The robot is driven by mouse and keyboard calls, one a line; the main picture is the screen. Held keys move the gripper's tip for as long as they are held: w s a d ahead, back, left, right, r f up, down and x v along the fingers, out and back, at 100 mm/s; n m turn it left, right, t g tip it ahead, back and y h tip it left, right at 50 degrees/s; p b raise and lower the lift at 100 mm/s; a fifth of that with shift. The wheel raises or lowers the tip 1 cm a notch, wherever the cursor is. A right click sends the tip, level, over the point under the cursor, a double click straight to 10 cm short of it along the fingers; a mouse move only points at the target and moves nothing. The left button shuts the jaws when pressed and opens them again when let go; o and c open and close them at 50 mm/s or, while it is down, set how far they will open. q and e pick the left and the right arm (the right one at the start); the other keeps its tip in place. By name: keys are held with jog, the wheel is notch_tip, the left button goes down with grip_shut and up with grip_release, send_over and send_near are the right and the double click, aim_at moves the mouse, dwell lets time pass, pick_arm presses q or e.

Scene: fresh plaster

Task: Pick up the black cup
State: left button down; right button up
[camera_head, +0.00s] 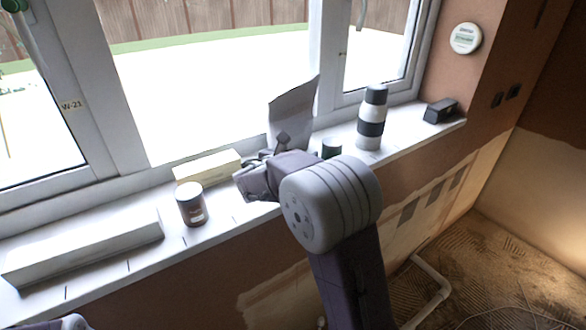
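A small dark cup-like object (331,147), seemingly the black cup, stands on the white window sill (225,222). Its lower part is hidden behind my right arm. My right gripper (250,174) is over the sill, to the left of this dark object and apart from it. It is beside the right end of a cream box. I cannot make out its fingers well enough to tell whether it is open or shut. Only a bit of my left arm shows at the bottom left edge; its gripper is out of view.
A dark jar with a pale lid (191,206), the cream box (207,166) and a long pale block (84,248) are on the left sill. A grey upright piece (291,112), a black-and-white cylinder (371,120) and a black box (440,110) are further right.

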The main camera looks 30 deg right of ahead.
jog(key=shift+s+a+r, duration=0.15)
jog(key=c, duration=1.3)
jog(key=shift+c, duration=0.8)
